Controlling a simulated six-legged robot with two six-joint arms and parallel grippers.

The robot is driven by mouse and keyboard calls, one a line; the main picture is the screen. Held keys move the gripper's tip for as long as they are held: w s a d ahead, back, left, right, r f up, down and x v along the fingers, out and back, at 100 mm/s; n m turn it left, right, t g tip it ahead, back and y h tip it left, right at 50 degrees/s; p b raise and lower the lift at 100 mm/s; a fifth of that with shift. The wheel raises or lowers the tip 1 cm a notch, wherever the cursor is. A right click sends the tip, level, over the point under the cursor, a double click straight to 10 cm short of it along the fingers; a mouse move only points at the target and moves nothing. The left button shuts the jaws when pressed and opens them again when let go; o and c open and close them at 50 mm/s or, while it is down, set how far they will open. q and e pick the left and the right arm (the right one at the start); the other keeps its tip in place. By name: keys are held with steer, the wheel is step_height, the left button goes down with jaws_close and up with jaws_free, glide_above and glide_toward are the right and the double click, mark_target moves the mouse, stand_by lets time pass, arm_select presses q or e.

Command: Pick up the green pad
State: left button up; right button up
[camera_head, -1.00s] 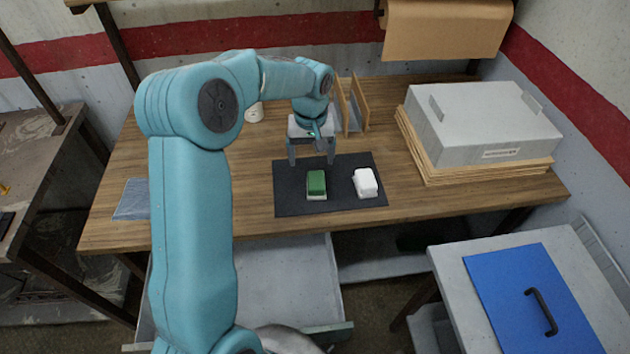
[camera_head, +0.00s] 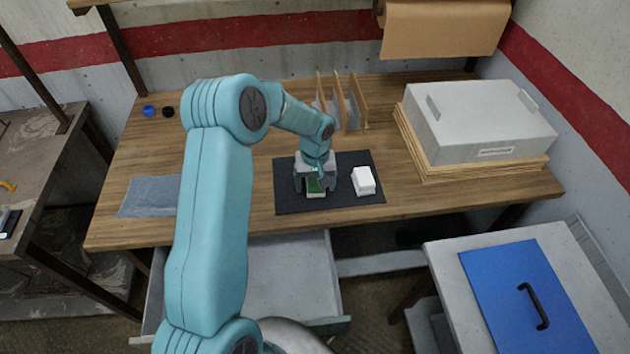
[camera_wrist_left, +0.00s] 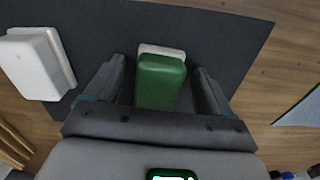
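The green pad (camera_head: 315,187) lies on a black mat (camera_head: 345,200), with a pale layer showing at one end. My left gripper (camera_head: 313,188) is right over it, fingers pointing down. In the left wrist view the green pad (camera_wrist_left: 161,82) lies between the two open fingers of the gripper (camera_wrist_left: 160,85), with a gap on each side. The gripper hides part of the pad in the head view. My right gripper is not in view.
A white block (camera_head: 363,181) lies on the mat to the right of the pad. Wooden dividers (camera_head: 340,102) stand behind the mat. A grey box (camera_head: 478,122) sits on boards at the right. A bluish cloth (camera_head: 150,196) lies at the left, and an open drawer (camera_head: 290,275) is below.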

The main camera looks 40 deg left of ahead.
arm_select(q)
steer(key=shift+w, duration=0.15)
steer(key=c, duration=1)
steer(key=shift+c, duration=0.3)
steer(key=shift+r, duration=0.1)
